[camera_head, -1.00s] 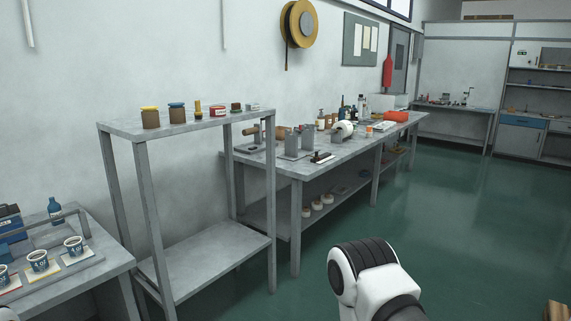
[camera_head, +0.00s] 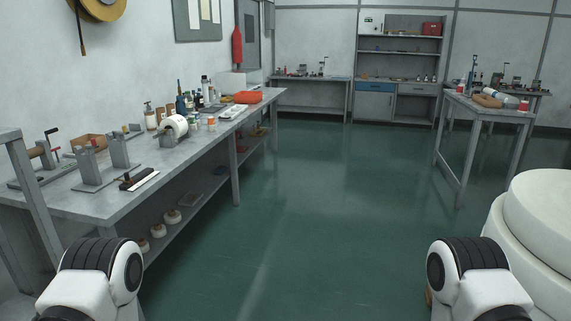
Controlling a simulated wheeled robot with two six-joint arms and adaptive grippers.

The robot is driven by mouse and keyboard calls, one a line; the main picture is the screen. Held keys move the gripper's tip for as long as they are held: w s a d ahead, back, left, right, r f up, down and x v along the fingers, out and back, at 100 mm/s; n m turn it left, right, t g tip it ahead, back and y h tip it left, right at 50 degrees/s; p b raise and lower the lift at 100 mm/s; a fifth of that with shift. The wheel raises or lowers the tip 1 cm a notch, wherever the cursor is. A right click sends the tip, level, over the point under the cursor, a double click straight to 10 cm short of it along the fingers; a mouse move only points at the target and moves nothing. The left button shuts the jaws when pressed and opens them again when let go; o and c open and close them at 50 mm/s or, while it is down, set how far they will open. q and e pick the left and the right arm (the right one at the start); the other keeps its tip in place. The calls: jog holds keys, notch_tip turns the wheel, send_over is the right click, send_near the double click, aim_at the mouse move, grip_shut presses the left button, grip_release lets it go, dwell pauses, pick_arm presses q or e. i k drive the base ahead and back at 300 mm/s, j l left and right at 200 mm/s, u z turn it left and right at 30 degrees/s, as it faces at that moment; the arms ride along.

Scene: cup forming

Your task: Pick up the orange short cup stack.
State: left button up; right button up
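I cannot make out an orange short cup stack in this view. Two small orange-topped or orange items, one an orange container (camera_head: 248,97), lie on the far part of the left bench, but I cannot tell that either is a cup stack. White and black links of my two arms show at the bottom left and bottom right. Neither gripper is in view.
A long workbench (camera_head: 105,201) with tools, bottles and a paper roll (camera_head: 174,127) runs along the left wall. A table (camera_head: 478,107) with small items stands at right. A large white rounded object (camera_head: 545,215) is close at right. Green floor (camera_head: 320,210) between is clear.

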aim_at(212, 127)
jog(key=i+z, duration=0.15)
jog(key=i, duration=2.7)
